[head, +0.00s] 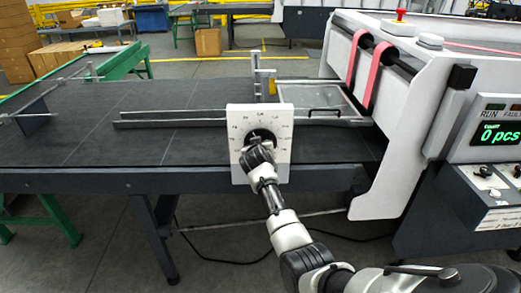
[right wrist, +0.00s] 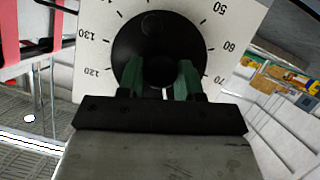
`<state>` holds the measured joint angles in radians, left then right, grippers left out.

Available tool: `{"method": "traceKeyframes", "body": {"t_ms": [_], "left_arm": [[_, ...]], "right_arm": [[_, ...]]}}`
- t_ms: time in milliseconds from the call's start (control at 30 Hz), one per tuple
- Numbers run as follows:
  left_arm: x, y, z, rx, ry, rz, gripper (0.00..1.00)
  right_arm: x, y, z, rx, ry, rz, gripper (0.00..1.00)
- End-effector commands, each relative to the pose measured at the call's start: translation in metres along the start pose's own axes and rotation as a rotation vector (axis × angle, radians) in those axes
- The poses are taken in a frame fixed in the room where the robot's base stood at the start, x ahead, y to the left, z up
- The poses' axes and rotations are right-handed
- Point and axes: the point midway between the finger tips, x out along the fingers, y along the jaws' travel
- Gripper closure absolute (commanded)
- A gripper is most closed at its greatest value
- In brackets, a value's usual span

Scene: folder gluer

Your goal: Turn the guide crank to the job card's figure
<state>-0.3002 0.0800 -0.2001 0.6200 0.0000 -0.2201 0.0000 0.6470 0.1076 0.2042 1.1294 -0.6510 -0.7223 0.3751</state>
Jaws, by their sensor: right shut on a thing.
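The guide crank (right wrist: 152,32) is a round black disc on a white dial plate (head: 243,175) at the front edge of the dark feed table in the head view. The plate's printed figures, among them 50, 60, 70, 120 and 130, show in the right wrist view (right wrist: 93,55). My right gripper (head: 257,147) is at the crank; in the right wrist view its green-padded fingers (right wrist: 161,78) are shut on a dark part of the crank, mostly hidden between them. I cannot read the crank's setting. No job card can be made out. My left gripper is not in view.
The white machine (head: 420,85) with pink belts stands to the right. Its display (head: 499,134) reads 0 pcs. Metal guide rails (head: 200,115) lie across the dark table (head: 90,150). A green-framed table is at the left, with cardboard boxes (head: 14,45) beyond.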

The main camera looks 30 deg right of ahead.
Motion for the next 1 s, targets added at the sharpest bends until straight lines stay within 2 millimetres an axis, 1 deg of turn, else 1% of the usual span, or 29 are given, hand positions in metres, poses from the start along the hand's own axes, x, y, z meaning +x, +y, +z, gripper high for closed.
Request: {"method": "traceKeyframes", "body": {"t_ms": [33, 433, 467, 600, 867, 1000], "left_arm": [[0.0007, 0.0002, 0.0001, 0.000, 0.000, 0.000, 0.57], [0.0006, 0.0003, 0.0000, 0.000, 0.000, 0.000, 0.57], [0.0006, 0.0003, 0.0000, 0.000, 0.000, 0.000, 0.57], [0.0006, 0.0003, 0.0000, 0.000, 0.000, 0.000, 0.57], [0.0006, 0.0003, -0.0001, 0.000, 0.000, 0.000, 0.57], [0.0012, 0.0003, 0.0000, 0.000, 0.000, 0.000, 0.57]], "right_arm": [[0.0003, -0.0010, 0.0029, -0.006, -0.006, 0.001, 0.88], [0.0002, -0.0010, 0.0028, -0.009, -0.006, 0.002, 0.88], [0.0002, -0.0009, 0.0028, -0.009, -0.006, 0.002, 0.60], [0.0002, -0.0007, 0.0019, -0.008, -0.004, 0.002, 0.39], [-0.0001, -0.0003, 0.0008, -0.007, -0.002, 0.003, 0.39], [-0.0052, -0.0007, 0.0005, -0.007, 0.000, 0.002, 0.39]]}}
